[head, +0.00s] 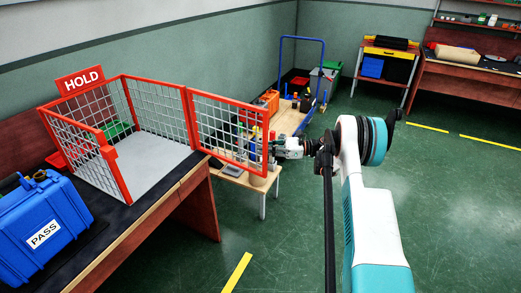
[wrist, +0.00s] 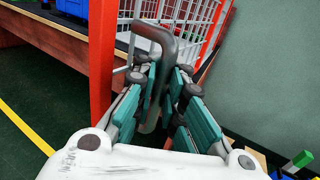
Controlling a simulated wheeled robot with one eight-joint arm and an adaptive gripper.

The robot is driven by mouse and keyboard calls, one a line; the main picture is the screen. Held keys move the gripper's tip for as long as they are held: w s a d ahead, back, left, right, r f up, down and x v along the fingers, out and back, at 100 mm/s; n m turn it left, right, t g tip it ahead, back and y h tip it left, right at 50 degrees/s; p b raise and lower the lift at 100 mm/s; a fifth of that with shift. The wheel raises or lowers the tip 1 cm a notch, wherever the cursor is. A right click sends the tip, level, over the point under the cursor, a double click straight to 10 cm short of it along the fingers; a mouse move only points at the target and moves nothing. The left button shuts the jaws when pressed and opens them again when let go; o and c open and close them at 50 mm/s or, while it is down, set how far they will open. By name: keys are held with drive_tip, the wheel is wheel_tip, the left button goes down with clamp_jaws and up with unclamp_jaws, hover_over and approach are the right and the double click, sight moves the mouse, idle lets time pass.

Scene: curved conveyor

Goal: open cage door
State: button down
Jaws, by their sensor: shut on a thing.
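The cage (head: 128,92) has a red frame, white mesh and a HOLD sign, and it stands on the bench. Its door (head: 228,132), a red-framed mesh panel, stands swung out to the right past the bench edge, leaving the near right side of the cage open. My gripper (head: 273,150) is at the door's free edge. In the wrist view my gripper (wrist: 160,95) is shut on the dark grey door handle (wrist: 158,35), whose curved top shows above the teal fingers. The red door frame (wrist: 103,60) is beside it on the left. The handle's lower part is partly hidden.
A blue PASS case (head: 45,225) stands on the dark bench top (head: 130,225) at left. A low wooden table (head: 252,182) and a blue-handled cart (head: 300,118) are behind the door. Green floor (head: 460,210) is open at right.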

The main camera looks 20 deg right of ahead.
drive_tip(key=shift+s+d, duration=0.1)
drive_tip(key=shift+d, duration=0.15)
drive_tip(key=c, duration=1.7)
unclamp_jaws()
drive_tip(key=shift+d, duration=0.2)
drive_tip(key=shift+o, duration=0.2)
drive_tip(key=shift+a, duration=0.2)
drive_tip(key=v, duration=1.2)
